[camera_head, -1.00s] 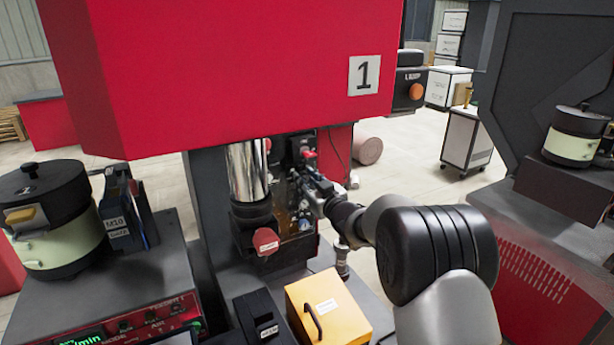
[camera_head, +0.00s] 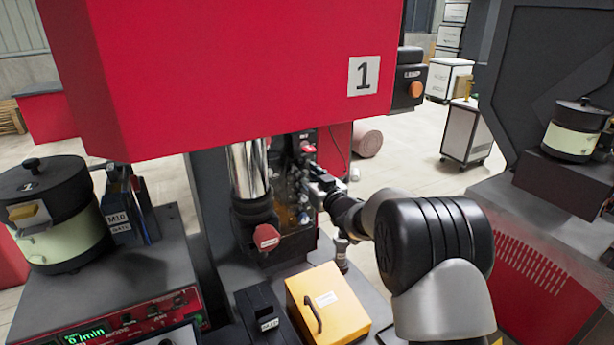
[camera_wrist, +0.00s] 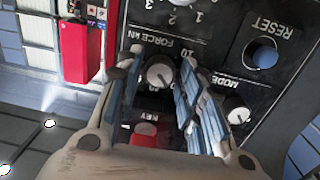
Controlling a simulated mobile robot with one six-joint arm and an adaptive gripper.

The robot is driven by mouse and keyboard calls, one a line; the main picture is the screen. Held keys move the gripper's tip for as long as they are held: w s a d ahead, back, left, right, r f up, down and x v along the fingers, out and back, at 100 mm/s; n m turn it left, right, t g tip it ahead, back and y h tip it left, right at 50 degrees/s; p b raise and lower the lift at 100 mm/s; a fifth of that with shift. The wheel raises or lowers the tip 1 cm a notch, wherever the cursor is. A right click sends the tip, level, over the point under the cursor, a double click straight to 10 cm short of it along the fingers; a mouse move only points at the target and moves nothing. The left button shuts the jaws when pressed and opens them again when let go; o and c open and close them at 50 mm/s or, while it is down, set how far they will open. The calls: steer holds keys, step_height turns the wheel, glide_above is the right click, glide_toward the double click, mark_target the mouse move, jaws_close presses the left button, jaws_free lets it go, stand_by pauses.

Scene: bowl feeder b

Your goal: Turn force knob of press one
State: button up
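Press one is the large red machine (camera_head: 230,80) with a "1" plate in the head view. Its black control panel (camera_wrist: 215,60) fills much of the wrist view, upside down. The force knob (camera_wrist: 160,73), a round grey dial with a white pointer line, sits under the "FORCE kN" lettering. My gripper (camera_wrist: 160,68) is open, with one blue-padded finger on each side of the force knob. Gaps show between the knob and both fingers, and I cannot tell whether either touches it. In the head view my gripper (camera_head: 316,190) is at the panel, and the knob cannot be made out.
The mode knob (camera_wrist: 237,111) is right of my right finger. A red switch (camera_wrist: 145,135) labelled "KEY" shows between the fingers. A yellow box (camera_head: 328,300) stands on the press base, below my arm.

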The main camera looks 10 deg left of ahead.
steer(key=shift+o, duration=1.1)
steer(key=v, duration=1.2)
